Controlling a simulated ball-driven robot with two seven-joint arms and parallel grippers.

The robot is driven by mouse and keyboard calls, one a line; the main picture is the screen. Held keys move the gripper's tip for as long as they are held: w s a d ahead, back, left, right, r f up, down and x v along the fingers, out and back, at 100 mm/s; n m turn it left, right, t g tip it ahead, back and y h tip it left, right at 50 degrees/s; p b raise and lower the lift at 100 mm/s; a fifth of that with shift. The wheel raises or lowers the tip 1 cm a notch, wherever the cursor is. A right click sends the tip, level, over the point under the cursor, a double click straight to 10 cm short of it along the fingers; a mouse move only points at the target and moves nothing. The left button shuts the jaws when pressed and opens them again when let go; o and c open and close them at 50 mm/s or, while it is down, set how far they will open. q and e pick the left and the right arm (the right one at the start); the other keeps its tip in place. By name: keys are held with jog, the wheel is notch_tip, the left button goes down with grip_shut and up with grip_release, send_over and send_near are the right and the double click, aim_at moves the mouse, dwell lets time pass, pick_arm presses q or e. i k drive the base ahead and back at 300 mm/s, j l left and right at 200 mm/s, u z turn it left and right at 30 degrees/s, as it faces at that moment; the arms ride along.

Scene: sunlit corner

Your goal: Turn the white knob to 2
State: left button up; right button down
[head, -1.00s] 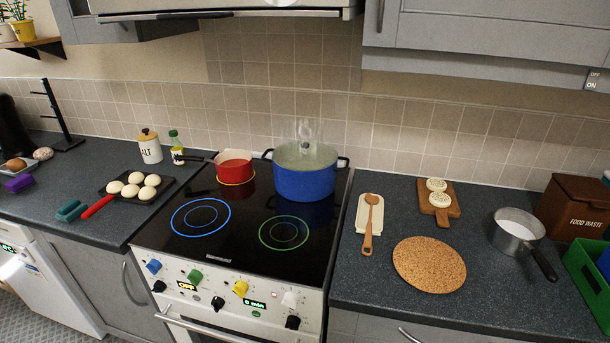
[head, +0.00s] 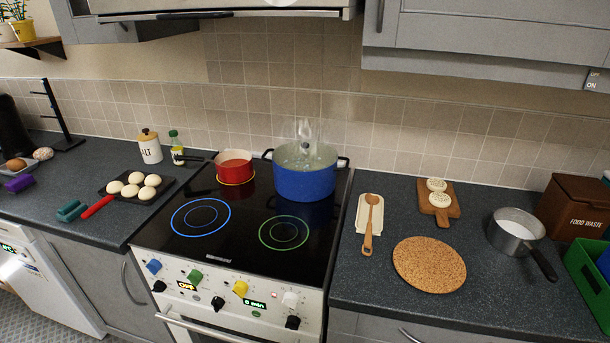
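The white knob (head: 290,299) is on the right part of the stove's front panel, above a black knob (head: 292,322). Its pointer and any numbers around it are too small to read. Blue (head: 153,266), green (head: 195,276) and yellow (head: 240,288) knobs sit to its left in the same row. A small display (head: 255,304) beside it reads "0 min", and another display (head: 187,286) seems to read "OFF". Neither of my grippers shows in the head view.
A blue pot (head: 305,182) with bubbling, steaming contents stands at the back right of the black cooktop (head: 240,225), and a red saucepan (head: 234,171) at the back left. The front rings are bare. A cork mat (head: 429,265) and a spoon rest (head: 365,213) with a wooden spoon lie on the right counter.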

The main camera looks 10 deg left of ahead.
aim_at(290, 300)
jog(key=k+j, duration=0.1)
jog(key=j, duration=0.4)
jog(key=k+j, duration=0.1)
jog(key=j, duration=0.85)
jog(key=k+j, duration=0.15)
jog(key=j, duration=0.3)
jog(key=j+z, duration=0.05)
